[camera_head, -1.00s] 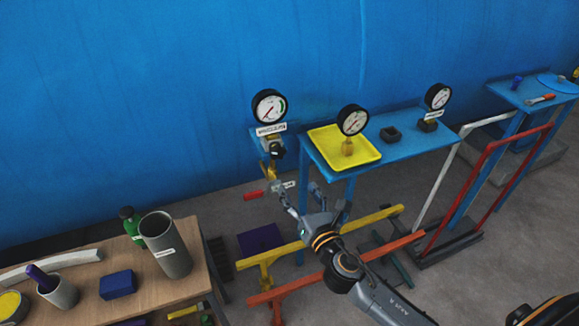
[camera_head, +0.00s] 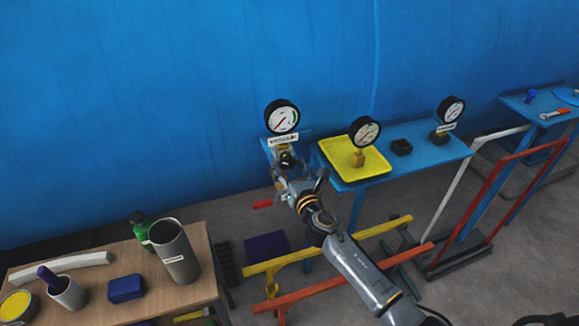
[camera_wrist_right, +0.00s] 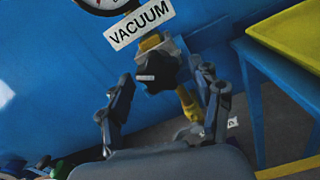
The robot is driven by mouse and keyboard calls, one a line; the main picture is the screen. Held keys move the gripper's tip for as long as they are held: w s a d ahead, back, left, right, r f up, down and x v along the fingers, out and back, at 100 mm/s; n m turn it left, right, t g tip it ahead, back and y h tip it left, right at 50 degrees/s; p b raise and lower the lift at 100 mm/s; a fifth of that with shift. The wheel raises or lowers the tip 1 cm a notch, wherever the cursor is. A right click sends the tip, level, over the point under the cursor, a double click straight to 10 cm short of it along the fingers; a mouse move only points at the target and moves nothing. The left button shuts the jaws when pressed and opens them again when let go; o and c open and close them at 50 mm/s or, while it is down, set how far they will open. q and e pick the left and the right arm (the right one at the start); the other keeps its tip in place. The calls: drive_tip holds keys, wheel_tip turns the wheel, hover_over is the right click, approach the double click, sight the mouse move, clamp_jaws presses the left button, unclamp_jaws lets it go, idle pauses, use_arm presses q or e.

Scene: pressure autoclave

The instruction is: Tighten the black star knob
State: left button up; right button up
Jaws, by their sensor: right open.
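The black star knob (camera_wrist_right: 157,70) is on the valve fitting below the VACUUM label in the right wrist view. It also shows small in the head view (camera_head: 287,160), on the fitting under the left gauge. My right gripper (camera_head: 300,175) is just below and in front of the knob. In the right wrist view my right gripper (camera_wrist_right: 166,82) is open, with one finger on each side of the knob. Gaps show beside the knob, and I see no clear contact. My left gripper is not in view.
The vacuum gauge (camera_head: 282,117) is above the knob. A red handle (camera_head: 263,204) sticks out low on the left. A yellow tray (camera_head: 340,166) with a gauge is on the blue shelf to the right. A wooden table (camera_head: 100,290) holds a grey cylinder (camera_head: 174,250). Yellow and red rails stand below.

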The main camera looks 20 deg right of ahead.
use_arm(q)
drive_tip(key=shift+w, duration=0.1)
use_arm(e)
drive_tip(key=c, duration=1.2)
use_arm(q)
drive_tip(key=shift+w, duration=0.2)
use_arm(e)
drive_tip(key=shift+o, duration=0.2)
